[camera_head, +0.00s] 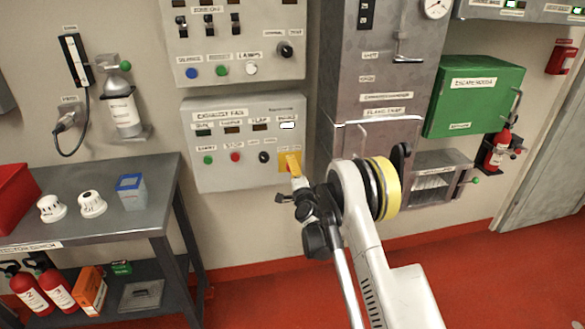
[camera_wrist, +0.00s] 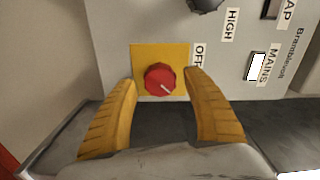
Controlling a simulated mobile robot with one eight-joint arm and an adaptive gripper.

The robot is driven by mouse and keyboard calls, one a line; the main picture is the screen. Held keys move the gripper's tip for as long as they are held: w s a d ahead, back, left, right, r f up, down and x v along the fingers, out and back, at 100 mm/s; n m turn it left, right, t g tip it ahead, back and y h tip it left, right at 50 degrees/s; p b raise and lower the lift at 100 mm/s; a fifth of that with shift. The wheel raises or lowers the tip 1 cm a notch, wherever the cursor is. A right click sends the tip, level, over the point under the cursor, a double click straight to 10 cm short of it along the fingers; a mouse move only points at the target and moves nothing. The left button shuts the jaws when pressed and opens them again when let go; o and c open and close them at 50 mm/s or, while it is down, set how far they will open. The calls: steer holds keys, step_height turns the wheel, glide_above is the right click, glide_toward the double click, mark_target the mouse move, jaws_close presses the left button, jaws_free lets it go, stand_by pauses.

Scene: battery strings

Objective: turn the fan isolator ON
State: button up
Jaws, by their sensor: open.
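The fan isolator is a red rotary knob (camera_wrist: 161,79) on a yellow plate (camera_wrist: 143,56), with an OFF label (camera_wrist: 199,56) beside it in the wrist view. A pale pointer mark shows on the knob. In the head view the yellow plate (camera_head: 284,162) sits at the lower right of the grey exhaust fan panel (camera_head: 215,165), and the knob is largely hidden by my gripper (camera_head: 296,176). In the wrist view my gripper (camera_wrist: 165,92) is open, its two yellow fingers apart on either side of the knob. I cannot tell whether either finger touches it.
The fan panel also carries a black selector knob (camera_head: 264,157), a red button (camera_head: 235,157) and a green button (camera_head: 208,160). A grey cabinet (camera_head: 342,95) stands to the right. A metal bench (camera_head: 110,215) with small items stands at the left.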

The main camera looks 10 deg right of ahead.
steer(key=s, duration=0.6)
steer(key=shift+s, duration=0.2)
steer(key=shift+r, duration=0.1)
steer(key=s+a+r+n+g+y, duration=0.1)
steer(key=s+a+r+n+g, duration=0.15)
steer(key=s+r+n, duration=0.45)
steer(key=s+a+r+n+g+y, duration=0.2)
steer(key=s+r+n+g, duration=0.1)
steer(key=s+r, duration=0.8)
steer(key=s+d+f+n+g+h, duration=0.1)
steer(key=s+d+f+n+g, duration=0.1)
steer(key=s, duration=1.2)
steer(key=s+d+f+n+g+h, duration=0.2)
steer(key=s+n+g, duration=0.1)
steer(key=s, duration=1.1)
steer(key=shift+s+d+n, duration=0.15)
steer(key=shift+s+n, duration=0.15)
steer(key=shift+n, duration=0.2)
